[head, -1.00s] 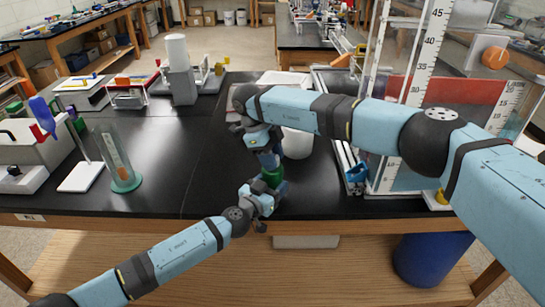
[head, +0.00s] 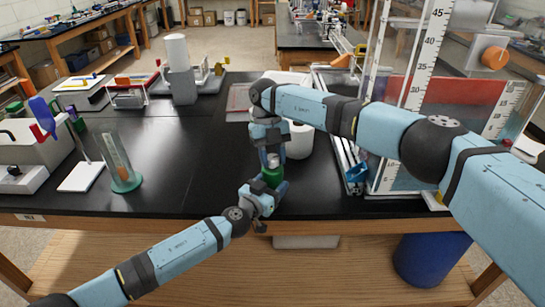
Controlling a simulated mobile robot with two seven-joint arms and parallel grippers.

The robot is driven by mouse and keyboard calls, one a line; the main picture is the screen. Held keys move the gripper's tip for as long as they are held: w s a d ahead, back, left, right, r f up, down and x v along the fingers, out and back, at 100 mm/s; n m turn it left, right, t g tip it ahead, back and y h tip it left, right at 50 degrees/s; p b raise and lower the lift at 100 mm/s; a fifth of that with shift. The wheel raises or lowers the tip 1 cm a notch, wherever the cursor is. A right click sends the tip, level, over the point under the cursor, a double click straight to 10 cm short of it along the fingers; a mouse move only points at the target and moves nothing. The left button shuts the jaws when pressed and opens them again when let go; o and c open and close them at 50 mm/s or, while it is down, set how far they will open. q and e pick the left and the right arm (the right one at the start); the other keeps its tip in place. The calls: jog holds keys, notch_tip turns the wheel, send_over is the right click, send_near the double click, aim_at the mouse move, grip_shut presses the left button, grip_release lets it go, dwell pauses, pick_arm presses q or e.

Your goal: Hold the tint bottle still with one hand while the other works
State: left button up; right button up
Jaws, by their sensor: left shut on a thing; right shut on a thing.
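The tint bottle (head: 272,178), green, stands near the front edge of the black bench in the head view. My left gripper (head: 272,188) is shut around its body from the front, hiding its lower part. My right gripper (head: 273,160) is directly above the bottle, pointing down. It is shut on a small pale cap (head: 273,160) at the bottle's top. A pale neck shows just below the cap; I cannot tell whether the cap still touches it.
A white container (head: 300,140) stands close behind the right gripper. A clear cylinder with a green base (head: 118,165) stands to the left. A tall scaled panel (head: 425,60) rises at the right. The bench between cylinder and bottle is clear.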

jog(key=shift+m, duration=0.6)
jog(key=o, duration=0.9)
jog(key=shift+o, duration=0.2)
jog(key=d+v, duration=0.1)
jog(key=v, duration=1.1)
jog(key=shift+a, duration=0.25)
jog(key=shift+w, duration=0.1)
pick_arm(q)
jog(key=o, duration=1.1)
